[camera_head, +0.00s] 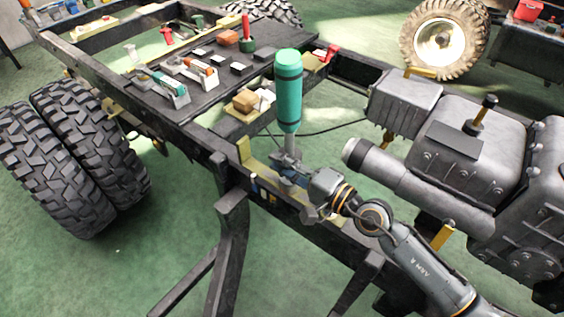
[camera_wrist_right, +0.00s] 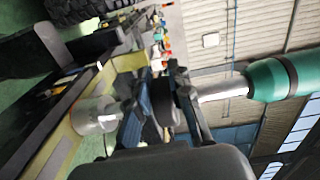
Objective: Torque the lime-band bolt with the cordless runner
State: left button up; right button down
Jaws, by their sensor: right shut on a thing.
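The cordless runner (camera_head: 288,92) stands upright, with a green body with dark bands and a grey shaft below. My right gripper (camera_head: 289,177) is shut on the shaft, low down beside the chassis rail. In the right wrist view the green body (camera_wrist_right: 272,82) is at the right, and the gripper (camera_wrist_right: 163,102) is around the shaft. A grey cylindrical end (camera_wrist_right: 95,115) lies beyond the fingers, close to a yellow strip; I cannot tell if it touches anything. I cannot make out the lime-band bolt. My left gripper is not in view.
A dark board (camera_head: 215,68) across the frame carries several tools and blocks. A yellow bracket (camera_head: 249,157) is on the rail left of the gripper. A grey engine block (camera_head: 465,145) stands close at the right. Dark stand legs (camera_head: 231,225) are below the rail.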

aim_at(283, 132)
jog(key=shift+w+r+p, duration=0.1)
jog(key=shift+r+p, duration=0.95)
jog(key=shift+r, duration=0.5)
jog(key=shift+r, duration=0.15)
notch_tip(283, 132, up, 5)
jog(key=p, duration=0.4)
jog(key=shift+p, duration=0.4)
